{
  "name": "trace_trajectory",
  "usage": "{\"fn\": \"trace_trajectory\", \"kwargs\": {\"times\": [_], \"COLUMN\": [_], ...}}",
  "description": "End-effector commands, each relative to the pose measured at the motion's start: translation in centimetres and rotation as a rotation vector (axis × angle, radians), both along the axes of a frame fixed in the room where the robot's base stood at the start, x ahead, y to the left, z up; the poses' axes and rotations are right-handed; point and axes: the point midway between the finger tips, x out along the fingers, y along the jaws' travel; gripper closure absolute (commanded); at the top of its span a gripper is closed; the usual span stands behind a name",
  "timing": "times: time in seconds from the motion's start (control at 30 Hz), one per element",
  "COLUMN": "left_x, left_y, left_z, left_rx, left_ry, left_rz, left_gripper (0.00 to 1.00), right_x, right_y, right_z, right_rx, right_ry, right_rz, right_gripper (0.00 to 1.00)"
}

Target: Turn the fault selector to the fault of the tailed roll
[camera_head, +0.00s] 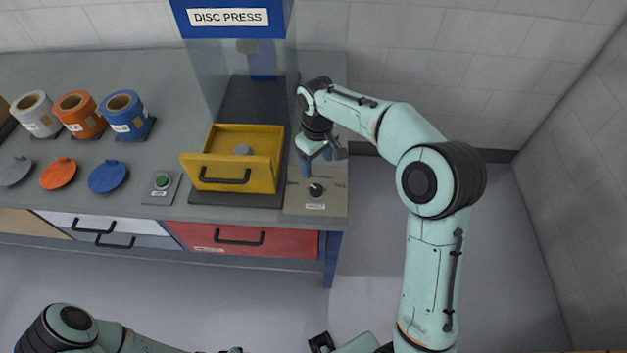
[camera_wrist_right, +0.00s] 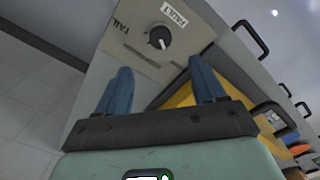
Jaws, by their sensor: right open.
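The fault selector (camera_head: 316,190) is a black round knob with a pale mark, on a plate at the bench's right end. In the right wrist view the knob (camera_wrist_right: 160,37) has a FAULT label above it and TAIL lettering to its left; other lettering is unreadable. My right gripper (camera_head: 316,168) is open and empty just behind and above the knob, with its blue fingers (camera_wrist_right: 160,72) apart and not around it. Grey (camera_head: 35,113), orange (camera_head: 80,114) and blue (camera_head: 124,115) rolls stand at left; I cannot tell which is tailed. My left gripper is not clearly visible.
A green button (camera_head: 161,182) and grey, orange (camera_head: 58,173) and blue discs lie further left. Closed drawers line the bench front.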

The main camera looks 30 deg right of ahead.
Motion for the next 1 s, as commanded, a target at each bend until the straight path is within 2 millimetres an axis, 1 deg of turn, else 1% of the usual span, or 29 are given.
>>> {"fn": "trace_trajectory", "kwargs": {"times": [0.03, 0.3, 0.4, 0.5, 0.6, 0.7, 0.97, 1.0], "left_x": [-0.2, -0.6, -0.6, -0.7, -0.7, -0.7, -0.7, -0.7], "left_y": [0.0, 0.0, 0.0, 0.0, 0.0, 0.0, 0.0, 0.0], "left_z": [-0.3, -1.0, -1.1, -1.1, -1.2, -1.2, -1.2, -1.2], "left_rx": [0.0, 0.0, 0.0, 0.0, 0.0, 0.0, 0.0, 0.0], "left_ry": [0.003, 0.007, 0.008, 0.008, 0.008, 0.008, 0.008, 0.008], "left_rz": [0.0, 0.0, 0.0, 0.001, 0.0, 0.0, 0.0, 0.0], "left_gripper": [0.57, 0.57, 0.57, 0.57, 0.57, 0.57, 0.57, 0.57], "right_x": [-0.2, -0.2, -0.1, -0.1, -0.1, -0.1, -0.1, -0.1], "right_y": [0.0, 0.0, 0.0, 0.0, 0.0, 0.0, 0.0, 0.0], "right_z": [-1.2, -7.1, -8.8, -10.2, -11.1, -11.6, -11.7, -11.7], "right_rx": [0.0, 0.002, 0.002, 0.002, 0.001, 0.001, 0.001, 0.001], "right_ry": [0.006, 0.006, 0.005, 0.004, 0.002, 0.002, 0.0, 0.0], "right_rz": [-0.001, 0.0, -0.001, -0.001, -0.001, -0.001, -0.001, -0.001], "right_gripper": [0.31, 0.31, 0.31, 0.31, 0.31, 0.31, 0.31, 0.34]}}
